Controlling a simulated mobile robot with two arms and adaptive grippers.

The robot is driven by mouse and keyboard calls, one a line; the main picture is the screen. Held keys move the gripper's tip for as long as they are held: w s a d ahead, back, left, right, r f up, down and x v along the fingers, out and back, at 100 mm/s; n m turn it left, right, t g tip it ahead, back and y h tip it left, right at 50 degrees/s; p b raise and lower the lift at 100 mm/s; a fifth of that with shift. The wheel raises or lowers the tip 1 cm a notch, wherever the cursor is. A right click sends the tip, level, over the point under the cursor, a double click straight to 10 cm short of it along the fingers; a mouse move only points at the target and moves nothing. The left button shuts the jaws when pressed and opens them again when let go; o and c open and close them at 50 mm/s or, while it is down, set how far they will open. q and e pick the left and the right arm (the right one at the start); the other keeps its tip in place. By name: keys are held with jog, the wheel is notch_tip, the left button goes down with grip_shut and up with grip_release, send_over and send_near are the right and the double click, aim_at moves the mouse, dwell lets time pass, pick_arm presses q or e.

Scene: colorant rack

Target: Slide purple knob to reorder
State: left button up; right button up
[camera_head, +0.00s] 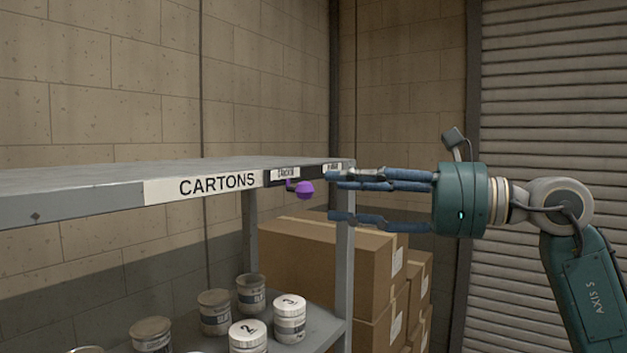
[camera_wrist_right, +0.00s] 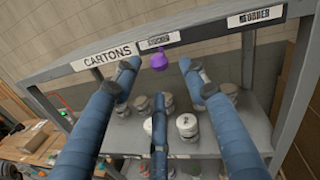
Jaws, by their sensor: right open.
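The purple knob (camera_head: 305,189) sticks out from a dark slider strip (camera_head: 271,181) on the shelf's front edge. In the right wrist view the knob (camera_wrist_right: 159,62) hangs under the strip's left label (camera_wrist_right: 160,40), whose small text is hard to read. The label at the strip's right end (camera_wrist_right: 255,15) seems to read REORDER. My right gripper (camera_head: 333,196) has three blue fingers spread open and empty. Its tips are just right of the knob in the head view, apparently apart from it. In the wrist view the knob shows between the upper two fingertips (camera_wrist_right: 160,75). My left gripper is not in view.
The grey upper shelf (camera_head: 90,180) carries a CARTONS label (camera_head: 215,187). Several lidded jars (camera_head: 289,320) stand on the lower shelf. A shelf post (camera_head: 345,270) and stacked cardboard boxes (camera_head: 330,262) are below and behind the gripper. A shutter (camera_head: 550,90) is at right.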

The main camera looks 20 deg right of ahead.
aim_at(313, 187)
jog(key=p+x, duration=0.1)
jog(key=x, duration=0.3)
jog(key=shift+a+r+p, duration=0.25)
jog(key=shift+p, duration=0.15)
jog(key=shift+w+a+f, duration=0.25)
jog(key=shift+w+a, duration=0.2)
jog(key=shift+w, duration=0.1)
grip_shut()
